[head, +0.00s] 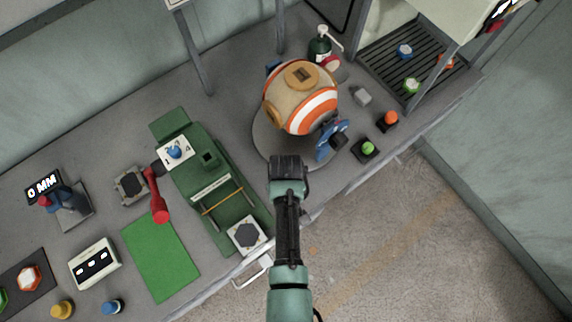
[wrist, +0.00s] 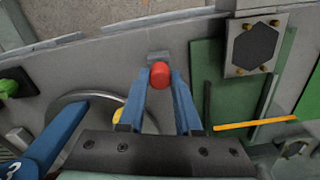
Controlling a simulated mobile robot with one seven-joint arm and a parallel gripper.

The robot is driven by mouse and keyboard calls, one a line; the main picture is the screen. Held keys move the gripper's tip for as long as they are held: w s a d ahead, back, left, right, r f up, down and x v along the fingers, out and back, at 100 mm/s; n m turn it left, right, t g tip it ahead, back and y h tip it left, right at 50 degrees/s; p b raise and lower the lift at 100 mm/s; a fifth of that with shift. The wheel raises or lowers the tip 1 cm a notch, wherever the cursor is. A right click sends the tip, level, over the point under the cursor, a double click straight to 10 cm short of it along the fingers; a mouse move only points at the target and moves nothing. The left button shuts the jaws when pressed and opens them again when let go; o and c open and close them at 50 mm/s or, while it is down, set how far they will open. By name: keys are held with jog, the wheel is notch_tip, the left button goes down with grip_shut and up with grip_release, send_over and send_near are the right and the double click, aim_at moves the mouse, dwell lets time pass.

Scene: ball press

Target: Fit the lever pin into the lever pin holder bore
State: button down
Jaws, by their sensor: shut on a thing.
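In the wrist view my gripper (wrist: 160,82) has its two blue fingers drawn together on a small red round-ended piece (wrist: 160,74), which I take to be the lever pin. A grey block-like part (wrist: 158,56) shows just beyond the red end; whether it belongs to the held piece I cannot tell. In the head view my gripper (head: 290,162) is over the bench between the green press (head: 226,212) and the striped ball, and its fingertips and the held piece are hidden. I cannot make out the lever pin holder bore for certain in either view.
An orange-and-white striped ball (head: 312,108) stands on a round base beside my gripper, with a blue lever (head: 328,142) at its side. A red-handled lever (head: 156,198) and a green mat (head: 160,255) lie to the left. The bench's front edge is close by.

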jog(key=shift+f+b, duration=0.3)
jog(key=shift+f, duration=0.15)
jog(key=c, duration=0.5)
grip_release()
notch_tip(320, 180, up, 13)
jog(key=shift+b, duration=0.3)
